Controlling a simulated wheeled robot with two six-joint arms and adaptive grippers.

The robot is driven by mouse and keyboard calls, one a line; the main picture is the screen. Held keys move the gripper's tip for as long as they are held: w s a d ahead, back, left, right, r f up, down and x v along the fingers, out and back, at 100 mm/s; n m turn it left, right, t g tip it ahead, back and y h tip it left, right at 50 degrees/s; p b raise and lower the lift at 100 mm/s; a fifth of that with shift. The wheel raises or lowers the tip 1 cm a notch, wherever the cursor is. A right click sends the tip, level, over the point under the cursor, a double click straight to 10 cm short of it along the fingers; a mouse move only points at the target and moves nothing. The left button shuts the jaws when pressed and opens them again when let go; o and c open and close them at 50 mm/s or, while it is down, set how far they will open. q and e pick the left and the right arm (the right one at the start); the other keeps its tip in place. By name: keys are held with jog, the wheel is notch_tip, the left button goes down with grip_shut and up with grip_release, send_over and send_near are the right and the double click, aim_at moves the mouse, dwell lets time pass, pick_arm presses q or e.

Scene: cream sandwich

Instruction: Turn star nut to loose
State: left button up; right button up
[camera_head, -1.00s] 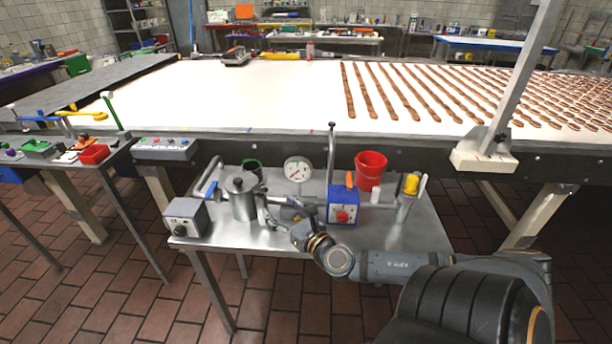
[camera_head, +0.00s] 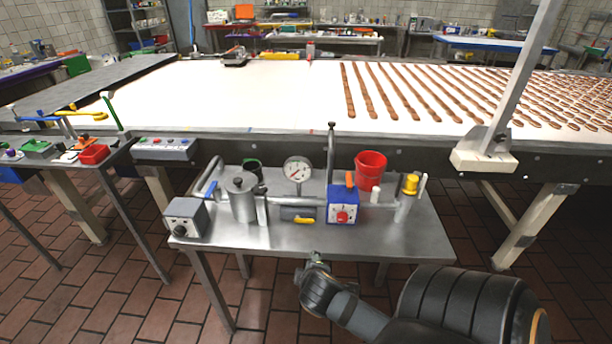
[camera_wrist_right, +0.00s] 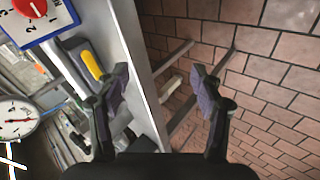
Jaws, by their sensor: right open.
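A blue control box (camera_head: 342,205) with a red knob (camera_head: 342,216) stands on the small metal table. The red knob also shows in the wrist view (camera_wrist_right: 30,5). Left of the box is a grey fitting with a yellow handle (camera_head: 305,220), seen also in the wrist view (camera_wrist_right: 91,65). A steel canister (camera_head: 242,199) stands further left. I cannot tell which part is the star nut. My right gripper (camera_head: 316,258) is at the table's front edge, apart from these parts. In the wrist view the right gripper (camera_wrist_right: 160,88) is open and empty. My left gripper is out of view.
A pressure gauge (camera_head: 297,170), a red bucket (camera_head: 370,170), and a grey box with a black knob (camera_head: 186,217) crowd the small table (camera_head: 290,240). A long conveyor (camera_head: 240,95) runs behind it. The tiled floor in front is clear.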

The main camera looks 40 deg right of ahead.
jog(key=a+m, duration=0.1)
jog(key=s+a+f+m+g+y, duration=0.1)
jog(key=a, duration=0.1)
jog(key=s+a+m+y, duration=0.1)
jog(key=shift+s+a+f, duration=0.2)
jog(key=shift+s+f, duration=0.05)
jog(key=shift+f, duration=0.1)
jog(key=shift+c, duration=0.2)
